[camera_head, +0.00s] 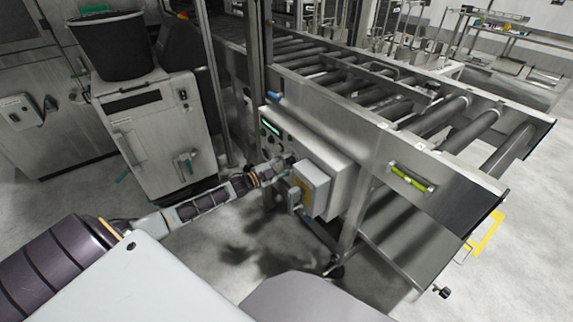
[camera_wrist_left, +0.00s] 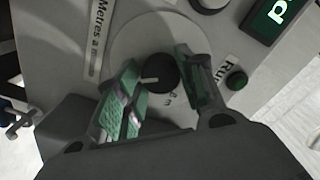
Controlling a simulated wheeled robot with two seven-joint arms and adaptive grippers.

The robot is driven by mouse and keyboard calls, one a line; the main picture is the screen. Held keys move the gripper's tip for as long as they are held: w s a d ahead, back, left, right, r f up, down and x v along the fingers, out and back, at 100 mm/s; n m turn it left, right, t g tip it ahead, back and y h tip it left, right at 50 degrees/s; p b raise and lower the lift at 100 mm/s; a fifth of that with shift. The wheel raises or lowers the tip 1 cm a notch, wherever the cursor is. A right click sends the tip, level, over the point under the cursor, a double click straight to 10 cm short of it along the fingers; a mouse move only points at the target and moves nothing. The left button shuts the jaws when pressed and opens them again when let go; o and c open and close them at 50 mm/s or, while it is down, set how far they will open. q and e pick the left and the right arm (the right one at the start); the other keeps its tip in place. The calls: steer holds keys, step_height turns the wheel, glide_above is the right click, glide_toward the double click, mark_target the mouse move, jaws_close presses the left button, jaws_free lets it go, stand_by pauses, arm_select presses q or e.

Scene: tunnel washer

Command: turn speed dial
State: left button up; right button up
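The speed dial (camera_wrist_left: 160,74) is a dark round knob with a pale pointer mark, on a light round plate of the control panel, seen in the left wrist view. My left gripper (camera_wrist_left: 160,88) has its two green-padded fingers apart, one on each side of the dial. Whether the pads touch the dial, I cannot tell. In the head view my left gripper (camera_head: 284,165) is at the front of the control box (camera_head: 325,150), and the arm hides the dial there. My right gripper is not in view.
A green button (camera_wrist_left: 236,80) and a lit green display (camera_wrist_left: 276,14) sit right of the dial. A grey box with a yellow label (camera_head: 311,187) juts out close beside my gripper. The roller conveyor (camera_head: 440,115) stands behind, and a cabinet (camera_head: 158,135) stands left.

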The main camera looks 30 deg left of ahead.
arm_select(q)
steer(key=o, duration=0.3)
steer(key=shift+s+a, duration=0.1)
steer(key=shift+s, duration=0.1)
steer(key=v, duration=1.1)
steer(key=shift+s, duration=0.3)
stand_by(0.8)
stand_by(0.5)
